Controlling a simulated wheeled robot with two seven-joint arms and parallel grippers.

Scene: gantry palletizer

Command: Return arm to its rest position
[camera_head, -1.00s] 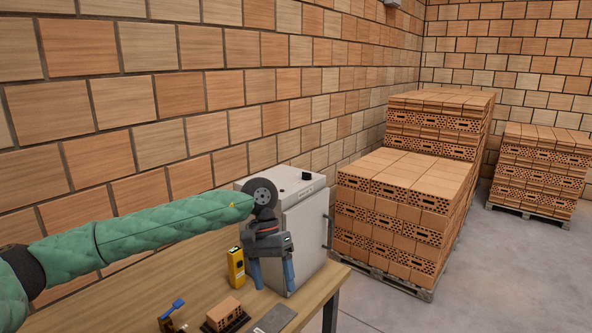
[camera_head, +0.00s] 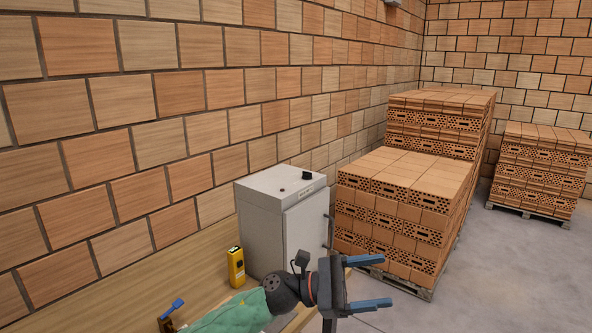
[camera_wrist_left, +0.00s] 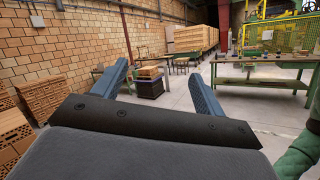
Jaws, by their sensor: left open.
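My left gripper (camera_head: 362,283) is in the lower middle of the head view, past the right end of the wooden table (camera_head: 200,262). Its two blue fingers are spread apart with nothing between them. The fingers point right, toward the stacked bricks, without visible contact. In the left wrist view the open fingers (camera_wrist_left: 161,82) frame the hall floor. My left forearm in its green sleeve lies low across the table's front. My right gripper is not in view; a green sleeve shows at the right edge of the wrist view.
A grey cabinet (camera_head: 285,222) stands behind my left gripper. A yellow device (camera_head: 236,267) and a blue-handled tool (camera_head: 172,309) are on the table. Pallets of perforated bricks (camera_head: 405,205) stand to the right. Open floor (camera_head: 500,275) lies right of the gripper. The wrist view shows a green workbench (camera_wrist_left: 262,74).

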